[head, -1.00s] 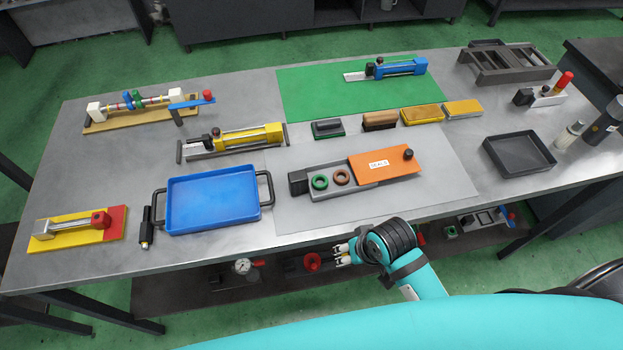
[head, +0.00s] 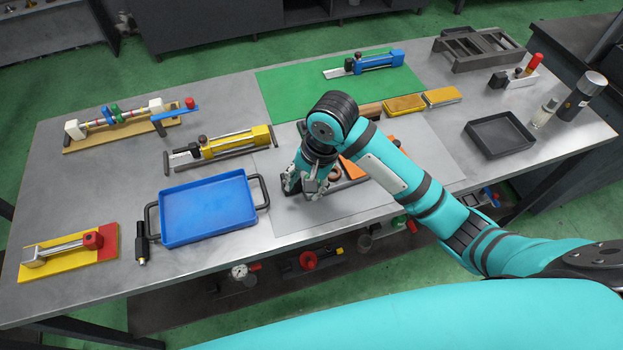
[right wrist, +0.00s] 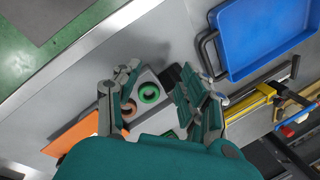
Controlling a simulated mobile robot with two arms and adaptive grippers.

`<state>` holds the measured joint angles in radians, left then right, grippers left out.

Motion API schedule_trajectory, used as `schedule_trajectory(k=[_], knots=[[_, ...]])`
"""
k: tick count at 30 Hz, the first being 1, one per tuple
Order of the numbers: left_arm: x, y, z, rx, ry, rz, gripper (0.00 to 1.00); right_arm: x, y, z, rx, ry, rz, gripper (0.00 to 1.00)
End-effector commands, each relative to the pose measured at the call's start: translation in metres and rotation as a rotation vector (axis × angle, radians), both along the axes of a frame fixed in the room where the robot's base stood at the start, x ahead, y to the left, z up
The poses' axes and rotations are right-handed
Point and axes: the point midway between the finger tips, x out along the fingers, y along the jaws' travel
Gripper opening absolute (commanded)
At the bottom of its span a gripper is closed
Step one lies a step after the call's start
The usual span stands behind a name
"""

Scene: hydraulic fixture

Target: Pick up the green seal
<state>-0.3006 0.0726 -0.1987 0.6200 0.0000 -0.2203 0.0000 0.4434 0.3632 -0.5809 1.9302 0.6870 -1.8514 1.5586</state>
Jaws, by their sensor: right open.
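The green seal (right wrist: 149,93) is a green ring in the grey tray of the seal box, seen in the right wrist view. A brown seal (right wrist: 128,108) lies beside it and also shows partly in the head view (head: 335,173). My right gripper (head: 307,188) is above the box's left part and hides the green seal in the head view. In the right wrist view the fingers of my right gripper (right wrist: 158,76) are spread, empty, with the green seal seen between them. The orange lid (right wrist: 80,130) covers the box's other end. My left gripper is out of view.
A blue tray (head: 208,210) with black handles stands left of the gripper. A yellow cylinder fixture (head: 225,146) lies behind it. Yellow blocks (head: 403,103) and a black tray (head: 498,135) are to the right. The grey mat's front strip is clear.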

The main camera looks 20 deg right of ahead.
Motion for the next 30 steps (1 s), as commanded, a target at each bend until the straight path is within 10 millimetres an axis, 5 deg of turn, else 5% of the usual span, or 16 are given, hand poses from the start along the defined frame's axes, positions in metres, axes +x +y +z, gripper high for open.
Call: schedule_trajectory(k=[6, 13, 19, 30], knots=[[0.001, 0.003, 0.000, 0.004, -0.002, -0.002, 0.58, 0.049, -0.033, 0.063, -0.105, 0.115, -0.430, 0.43], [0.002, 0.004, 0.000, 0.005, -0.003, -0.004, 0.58, 0.064, -0.053, 0.095, -0.155, 0.159, -0.679, 0.43], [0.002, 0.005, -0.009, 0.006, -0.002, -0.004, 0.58, 0.063, -0.053, 0.067, -0.158, 0.169, -0.699, 0.43], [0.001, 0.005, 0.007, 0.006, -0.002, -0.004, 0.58, 0.065, -0.054, -0.004, -0.158, 0.163, -0.699, 0.43]])
